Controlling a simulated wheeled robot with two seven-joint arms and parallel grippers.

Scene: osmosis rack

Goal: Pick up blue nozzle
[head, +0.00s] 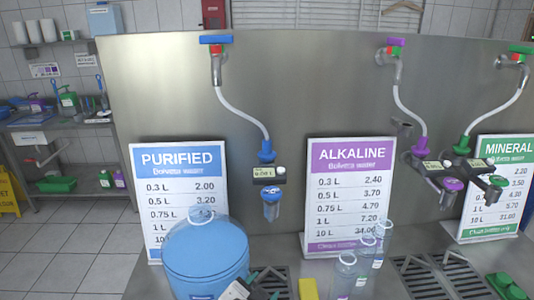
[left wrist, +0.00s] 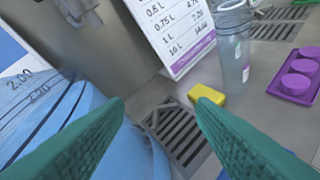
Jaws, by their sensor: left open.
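The blue nozzle (head: 271,204) hangs upright in front of the steel back panel, below a small meter (head: 267,172) with a blue fitting. A pale hose joins it to the blue-handled tap (head: 216,46). My left gripper (head: 258,280) shows at the bottom of the head view, lower than the nozzle and apart from it. In the left wrist view its green fingers (left wrist: 159,98) are spread wide with nothing between them. I cannot make out the blue nozzle in the left wrist view. My right gripper is not in view.
A large blue jug (head: 205,260) stands left of my left gripper. A yellow sponge-like block (left wrist: 207,95) lies beside a drain grate (left wrist: 181,132). Clear bottles (head: 345,274) stand to the right. The purified sign (head: 180,153) and alkaline sign (head: 350,155) flank the nozzle.

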